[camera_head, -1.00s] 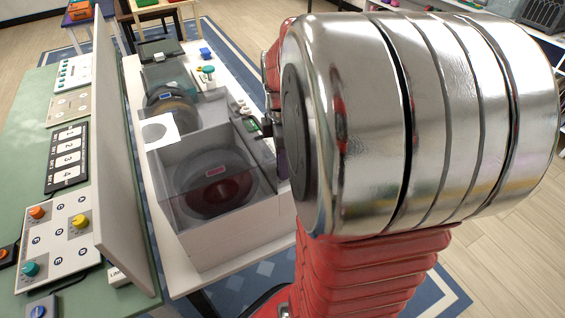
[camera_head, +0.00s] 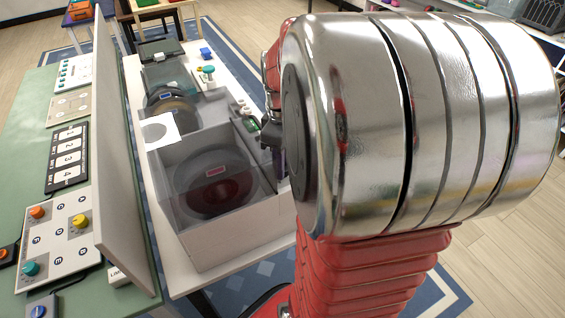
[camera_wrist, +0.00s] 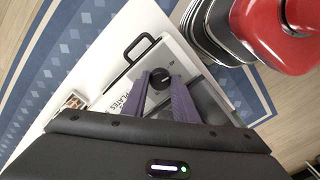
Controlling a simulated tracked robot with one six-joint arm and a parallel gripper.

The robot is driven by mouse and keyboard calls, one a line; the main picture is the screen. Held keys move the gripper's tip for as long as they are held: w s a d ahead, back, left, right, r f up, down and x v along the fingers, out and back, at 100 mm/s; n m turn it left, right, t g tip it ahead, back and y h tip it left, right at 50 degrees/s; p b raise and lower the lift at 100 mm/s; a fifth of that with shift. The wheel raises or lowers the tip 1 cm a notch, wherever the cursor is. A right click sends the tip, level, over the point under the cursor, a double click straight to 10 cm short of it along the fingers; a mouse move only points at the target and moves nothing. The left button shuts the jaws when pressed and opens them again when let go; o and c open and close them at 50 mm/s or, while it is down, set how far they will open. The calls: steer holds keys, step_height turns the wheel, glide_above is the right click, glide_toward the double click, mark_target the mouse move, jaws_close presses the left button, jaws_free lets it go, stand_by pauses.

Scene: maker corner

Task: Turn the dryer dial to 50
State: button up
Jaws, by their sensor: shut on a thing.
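A round black dial knob (camera_wrist: 160,77) sits between the tips of my gripper's purple fingers in the wrist view. My gripper (camera_wrist: 159,84) is shut on this knob. The knob has a small pale mark, but I cannot read a number or scale around it. In the head view the dryer (camera_head: 215,255) looks like a pale box with a clear lid over a dark red spool. My large silver arm link hides the dial there. Only a dark part of my gripper (camera_head: 271,133) shows beside the dryer's back right corner.
A white table (camera_head: 190,283) carries the dryer and another spool (camera_head: 172,108) behind it. A tall grey divider (camera_head: 125,200) separates it from a green bench (camera_head: 22,165) with several switch panels. The wrist view shows a black handle (camera_wrist: 140,42) near the knob.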

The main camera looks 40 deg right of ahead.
steer(key=o, duration=1)
steer(key=shift+r, duration=0.1)
step_height(320, 180, up, 14)
steer(key=shift+f, duration=0.2)
stand_by(0.6)
